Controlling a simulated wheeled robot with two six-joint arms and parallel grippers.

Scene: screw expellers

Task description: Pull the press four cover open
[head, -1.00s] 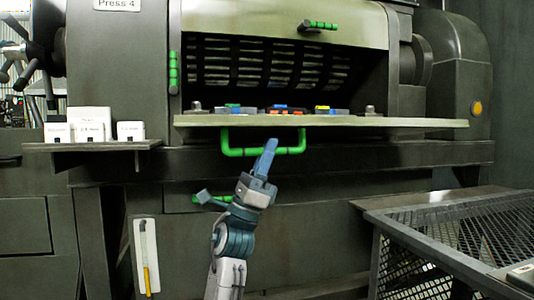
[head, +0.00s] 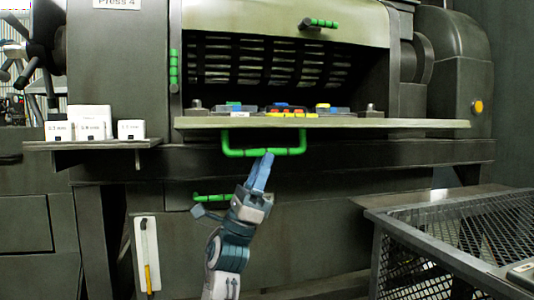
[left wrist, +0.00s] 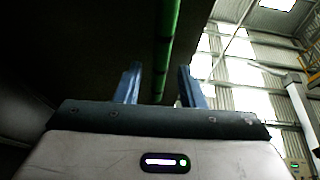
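The machine labelled Press 4 has a pale cover panel (head: 400,123) that lies flat like a shelf below the dark opening. A green U-shaped handle (head: 264,152) hangs under the panel's front edge. My left gripper (head: 263,160) is just below the handle's bar, pointing up at it. In the left wrist view, its two blue fingers (left wrist: 160,85) are apart with nothing gripped. The green bar (left wrist: 165,50) runs past the fingertips, above and in line with the gap. Whether a finger touches the bar I cannot tell. My right gripper is not in view.
Blue, yellow and orange items (head: 290,111) lie at the opening behind the panel. An upper hood (head: 275,22) carries another green handle (head: 324,23). White boxes (head: 90,122) stand on a side shelf at left. A mesh-topped metal frame (head: 460,240) stands at the lower right.

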